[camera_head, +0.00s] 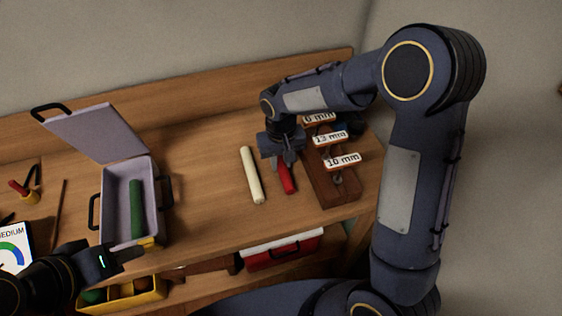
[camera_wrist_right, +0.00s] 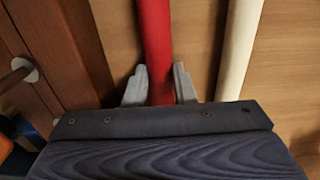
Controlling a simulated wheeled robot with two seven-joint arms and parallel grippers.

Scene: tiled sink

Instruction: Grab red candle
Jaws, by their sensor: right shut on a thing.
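The red candle (camera_head: 287,178) lies on the wooden bench, between a cream candle and a wooden block. It also shows in the right wrist view (camera_wrist_right: 154,40), running between the two fingers. My right gripper (camera_head: 283,160) is over the candle's far end, with its fingers (camera_wrist_right: 159,84) shut on the candle, one on each side. The candle's far end is hidden under the gripper. My left gripper (camera_head: 128,254) is at the lower left, in front of the open box and away from the red candle; its finger opening is not clear.
A cream candle (camera_head: 251,175) lies just left of the red one. The wooden block (camera_head: 325,187) with size labels stands close on the right. An open grey box (camera_head: 112,215) holds a green candle (camera_head: 136,209). A red and white case (camera_head: 282,250) sits below the bench top.

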